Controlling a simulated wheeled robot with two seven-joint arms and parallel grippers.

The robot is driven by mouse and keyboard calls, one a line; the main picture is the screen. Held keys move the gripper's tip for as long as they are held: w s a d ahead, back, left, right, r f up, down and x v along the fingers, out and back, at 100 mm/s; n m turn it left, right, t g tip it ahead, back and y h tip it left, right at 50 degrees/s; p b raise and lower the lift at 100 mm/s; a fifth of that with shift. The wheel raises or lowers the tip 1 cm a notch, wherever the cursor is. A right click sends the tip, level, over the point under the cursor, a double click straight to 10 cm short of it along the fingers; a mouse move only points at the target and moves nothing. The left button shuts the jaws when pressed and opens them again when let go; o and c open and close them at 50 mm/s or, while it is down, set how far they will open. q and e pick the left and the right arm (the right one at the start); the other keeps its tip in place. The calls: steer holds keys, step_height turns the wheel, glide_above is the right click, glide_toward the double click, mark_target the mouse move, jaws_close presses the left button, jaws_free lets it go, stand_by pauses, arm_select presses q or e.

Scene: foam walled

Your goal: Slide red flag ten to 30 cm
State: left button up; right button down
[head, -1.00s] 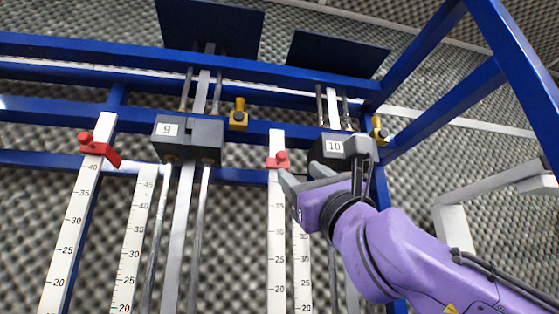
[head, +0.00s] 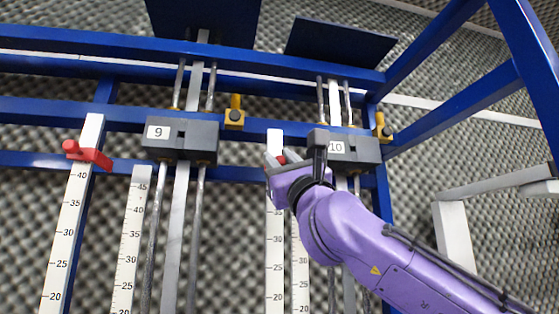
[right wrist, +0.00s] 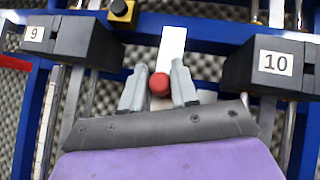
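Red flag ten is on the upper part of a white ruler (head: 275,225), left of the block marked 10 (head: 358,150). It is well above the ruler's 30 region, and its exact reading is hidden by my gripper. Its round red knob (right wrist: 159,84) shows in the right wrist view. My right gripper (head: 281,159) is at the flag, with its two fingers one on each side of the knob. In the right wrist view the fingers (right wrist: 158,86) seem to leave narrow gaps beside the knob, so they look open around it. My left gripper is in neither view.
Another red flag (head: 90,153) sits high on the far left ruler (head: 65,235). The block marked 9 (head: 185,140) and metal rods stand between the rulers. Yellow-and-black pieces (head: 234,113) are on the blue frame (head: 60,110). Block 10 is close beside my gripper.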

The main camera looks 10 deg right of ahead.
steer(key=shift+f, duration=0.1)
step_height(320, 180, down, 15)
steer(key=b, duration=1.5)
steer(key=shift+f, duration=0.2)
steer(key=shift+w+a, duration=0.1)
steer(key=shift+a, duration=0.1)
steer(key=c, duration=1.1)
jaws_free()
steer(key=shift+o, duration=1)
steer(key=shift+d, duration=0.2)
